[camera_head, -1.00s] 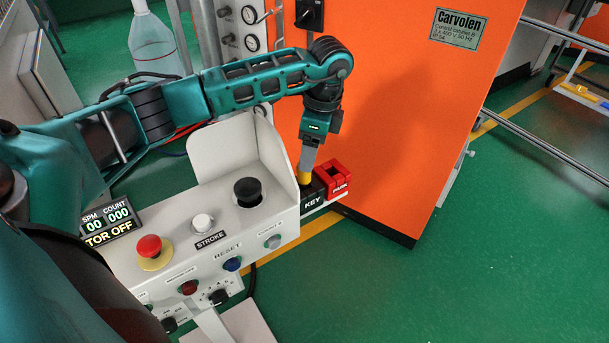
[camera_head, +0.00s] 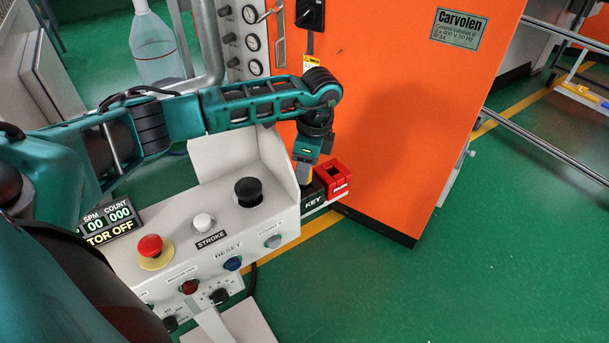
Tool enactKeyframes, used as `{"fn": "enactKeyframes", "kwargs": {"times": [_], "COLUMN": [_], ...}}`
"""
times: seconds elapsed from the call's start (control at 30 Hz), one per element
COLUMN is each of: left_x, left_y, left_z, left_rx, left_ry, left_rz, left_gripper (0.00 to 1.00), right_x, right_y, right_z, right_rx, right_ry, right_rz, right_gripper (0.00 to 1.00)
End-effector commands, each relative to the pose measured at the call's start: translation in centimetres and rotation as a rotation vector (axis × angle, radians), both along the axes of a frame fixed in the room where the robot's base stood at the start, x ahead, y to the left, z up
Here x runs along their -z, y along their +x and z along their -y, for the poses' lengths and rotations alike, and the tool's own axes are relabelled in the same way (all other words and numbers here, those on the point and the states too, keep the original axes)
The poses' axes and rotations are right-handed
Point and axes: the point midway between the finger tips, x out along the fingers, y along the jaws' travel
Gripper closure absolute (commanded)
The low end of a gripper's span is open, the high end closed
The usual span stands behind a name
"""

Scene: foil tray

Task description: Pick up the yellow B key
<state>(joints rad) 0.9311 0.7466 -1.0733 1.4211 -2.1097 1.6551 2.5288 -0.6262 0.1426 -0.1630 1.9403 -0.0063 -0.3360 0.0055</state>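The black holder marked KEY (camera_head: 313,200) sits at the right end of the grey control console. A small patch of yellow (camera_head: 310,182), likely the yellow B key, shows at the holder's top beside my finger; the rest of it is hidden. My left gripper (camera_head: 306,180) points down at the holder, its fingertips at the key's height. The finger in view hides the gap, so I cannot see whether it grips the key. My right gripper is not in view.
A red block marked PARK (camera_head: 336,178) stands just right of the KEY holder. The orange cabinet (camera_head: 400,120) rises close behind. Green floor lies open at right.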

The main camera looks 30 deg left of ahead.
Motion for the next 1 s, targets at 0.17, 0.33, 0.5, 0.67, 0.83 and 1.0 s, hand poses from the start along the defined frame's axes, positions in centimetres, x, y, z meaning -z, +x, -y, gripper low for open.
{"fn": "enactKeyframes", "kwargs": {"times": [0.17,0.33,0.5,0.67,0.83,1.0], "left_x": [0.0,0.0,-0.1,-0.4,-2.1,-5.2], "left_y": [0.0,0.0,0.0,0.1,0.1,0.2], "left_z": [0.0,0.0,0.0,0.0,0.0,0.0], "left_rx": [0.000,0.000,0.000,0.000,0.001,0.001], "left_ry": [0.000,0.000,-0.001,0.000,0.000,0.000], "left_rz": [0.000,0.000,0.001,0.002,0.004,0.007], "left_gripper": [0.81,0.97,0.97,0.97,0.97,0.97], "right_x": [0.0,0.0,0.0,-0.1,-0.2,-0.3], "right_y": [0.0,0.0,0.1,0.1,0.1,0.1], "right_z": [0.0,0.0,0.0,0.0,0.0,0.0], "right_rx": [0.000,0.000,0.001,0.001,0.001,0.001], "right_ry": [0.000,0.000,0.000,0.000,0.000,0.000], "right_rz": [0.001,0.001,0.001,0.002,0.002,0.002], "right_gripper": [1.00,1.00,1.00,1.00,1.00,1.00]}}
